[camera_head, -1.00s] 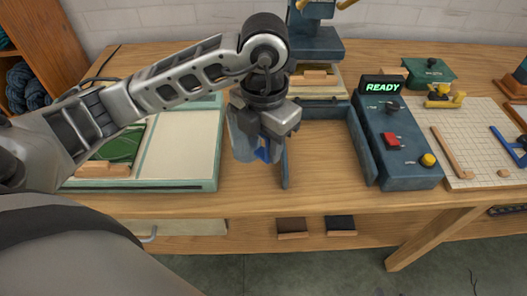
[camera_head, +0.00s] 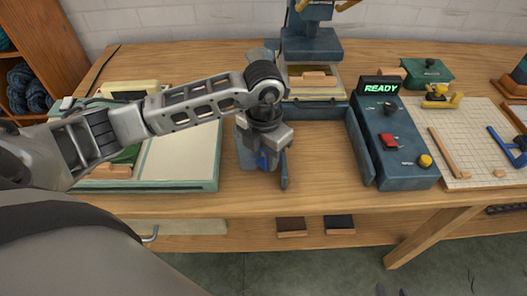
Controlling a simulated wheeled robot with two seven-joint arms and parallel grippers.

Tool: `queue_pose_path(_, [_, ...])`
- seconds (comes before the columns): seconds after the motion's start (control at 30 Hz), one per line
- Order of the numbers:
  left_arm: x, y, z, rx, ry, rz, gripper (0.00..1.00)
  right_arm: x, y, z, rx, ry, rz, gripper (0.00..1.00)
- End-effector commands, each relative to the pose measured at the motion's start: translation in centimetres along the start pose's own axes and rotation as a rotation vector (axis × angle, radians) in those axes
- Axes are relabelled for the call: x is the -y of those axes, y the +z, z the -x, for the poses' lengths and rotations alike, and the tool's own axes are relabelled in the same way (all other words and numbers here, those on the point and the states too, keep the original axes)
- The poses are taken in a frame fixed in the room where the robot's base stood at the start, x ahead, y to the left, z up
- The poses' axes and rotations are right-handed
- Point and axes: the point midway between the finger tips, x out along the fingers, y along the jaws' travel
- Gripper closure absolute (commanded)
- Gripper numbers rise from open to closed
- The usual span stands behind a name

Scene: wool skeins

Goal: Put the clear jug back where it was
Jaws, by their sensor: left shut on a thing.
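My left gripper (camera_head: 267,165) points down over the front middle of the wooden table. It is shut on a see-through grey-blue thing, which looks like the clear jug (camera_head: 244,150). The gripper and wrist hide much of the jug, and a blue patch shows between the fingers. The jug is upright at or just above the table top; I cannot tell whether it touches. Small dark tips at the bottom edge look like my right gripper (camera_head: 392,290), too cut off to read.
A green-framed board (camera_head: 180,165) lies left of the jug. A blue press (camera_head: 312,45) stands behind. A control box (camera_head: 395,150) reading READY and a gridded mat (camera_head: 460,135) are to the right. Bare table (camera_head: 325,165) lies between jug and control box. A grey-green thing (camera_head: 258,54) is partly hidden behind my arm.

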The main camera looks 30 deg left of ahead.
Motion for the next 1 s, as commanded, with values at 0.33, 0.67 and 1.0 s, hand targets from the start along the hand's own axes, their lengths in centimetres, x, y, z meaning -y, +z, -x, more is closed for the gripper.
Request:
queue_pose_path(0.33, [0.0, 0.0, -0.2, 0.0, 0.0, 0.0, 0.38, 0.0, 0.4, 0.0, 0.007, -0.001, -0.003, 0.64])
queue_pose_path(0.67, [0.0, 0.1, 1.3, 0.004, 0.0, -0.001, 0.38, 0.1, 0.3, 0.0, 0.004, -0.001, -0.005, 0.64])
queue_pose_path(1.0, [0.0, 0.1, 8.4, 0.006, 0.001, 0.0, 0.38, 0.2, 0.8, -0.4, 0.004, -0.003, -0.007, 0.64])
